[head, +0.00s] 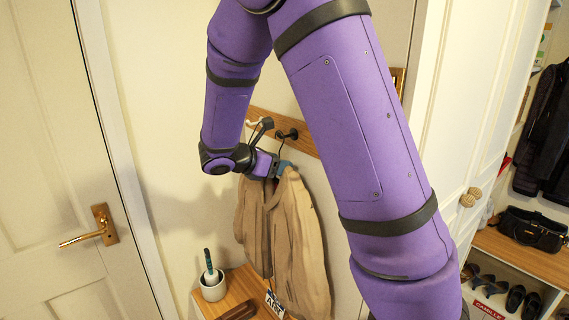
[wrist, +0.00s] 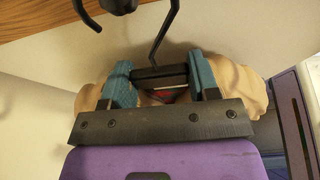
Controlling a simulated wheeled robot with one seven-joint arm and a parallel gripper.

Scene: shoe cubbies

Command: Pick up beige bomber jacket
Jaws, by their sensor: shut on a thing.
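The beige bomber jacket (head: 295,235) hangs upright on a dark hanger, below a wooden peg rail, in the head view. Its shoulders (wrist: 238,85) show on both sides of my fingers in the wrist view. My gripper (head: 277,168) is at the jacket's collar. In the wrist view my gripper (wrist: 160,78) has its two teal fingers shut on the black neck of the hanger (wrist: 158,50). The hanger's hook rises toward the rail; I cannot tell whether it still rests on a peg. The jacket's far side is hidden.
The wooden peg rail (head: 313,143) runs along the wall. A wooden bench (head: 242,284) below holds a white pot (head: 213,288) with a brush. A white door (head: 60,150) stands left. At right are a cabinet door (head: 470,130), a black bag (head: 533,228) and shoes.

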